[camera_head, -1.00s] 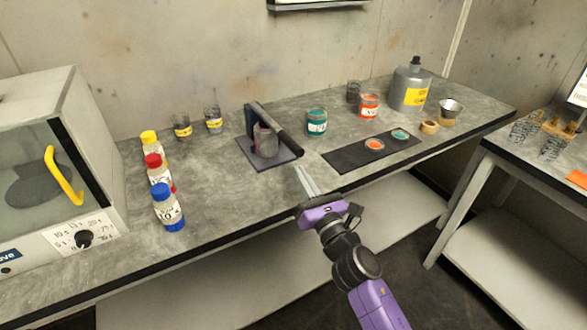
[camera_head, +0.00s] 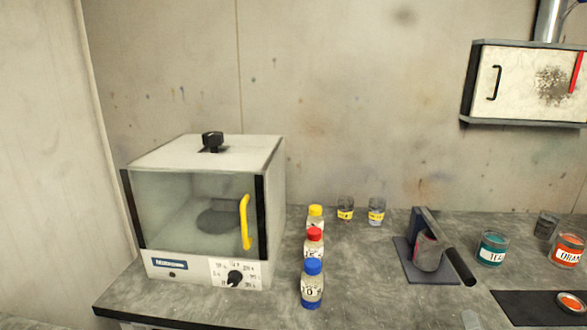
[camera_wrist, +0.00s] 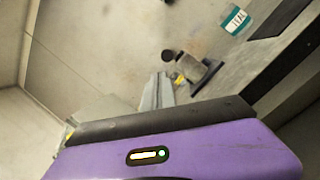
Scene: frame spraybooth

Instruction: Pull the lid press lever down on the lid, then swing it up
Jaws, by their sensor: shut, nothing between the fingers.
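The lid press (camera_head: 400,245) stands on the bench at the right of the head view, with a flat dark base and a post at its back. A grey and reddish can (camera_head: 428,252) sits on the base. The dark press lever (camera_head: 450,257) slopes down from the post past the can, its handle toward the front; I cannot tell whether it touches the lid. My gripper (camera_head: 470,320) barely shows at the bottom edge, in front of the handle and apart from it. In the wrist view my fingers (camera_wrist: 157,92) are shut and empty.
An oven (camera_head: 205,215) with a yellow handle stands at left. Blue (camera_head: 312,285), red- and yellow-capped bottles stand beside it. A teal can (camera_head: 492,248), an orange can (camera_head: 568,250) and a dark mat (camera_head: 520,308) lie right of the press. A wall box (camera_head: 525,82) hangs above.

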